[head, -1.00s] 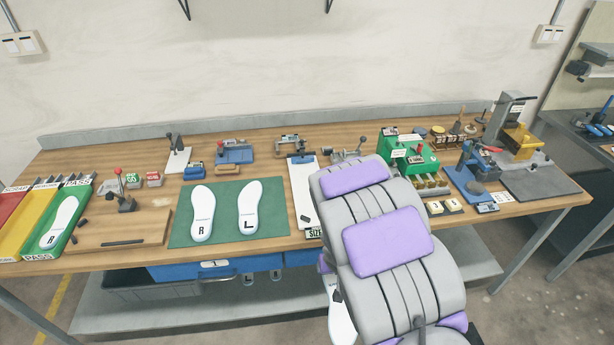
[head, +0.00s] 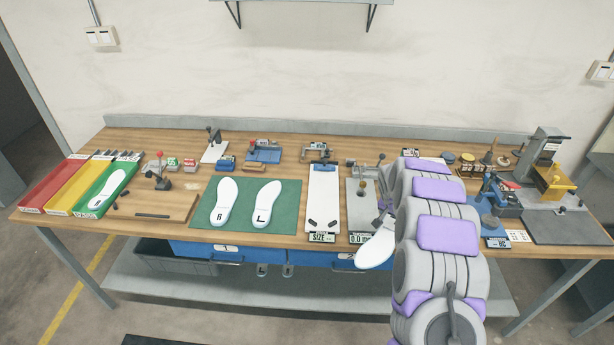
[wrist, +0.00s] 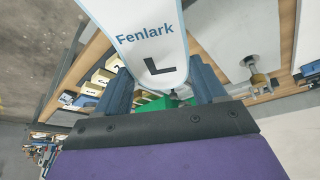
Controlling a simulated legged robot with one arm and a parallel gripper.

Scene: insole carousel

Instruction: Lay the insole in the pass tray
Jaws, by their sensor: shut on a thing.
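My gripper (wrist: 165,92) is shut on a white insole (wrist: 150,35) marked "Fenlark" and "L" in the wrist view. In the head view the held insole (head: 375,252) hangs beside my arm at the bench's front edge, and my arm hides part of the gripper. The green pass tray (head: 84,206) stands at the bench's left end, beside a yellow tray and a red tray. Another white insole (head: 108,190) lies in the green tray.
A wooden board with a red-knobbed lever (head: 157,172) stands between the mat and the trays. A size board (head: 323,195) and a gauge stand (head: 362,215) are right of the mat. Tools crowd the right end.

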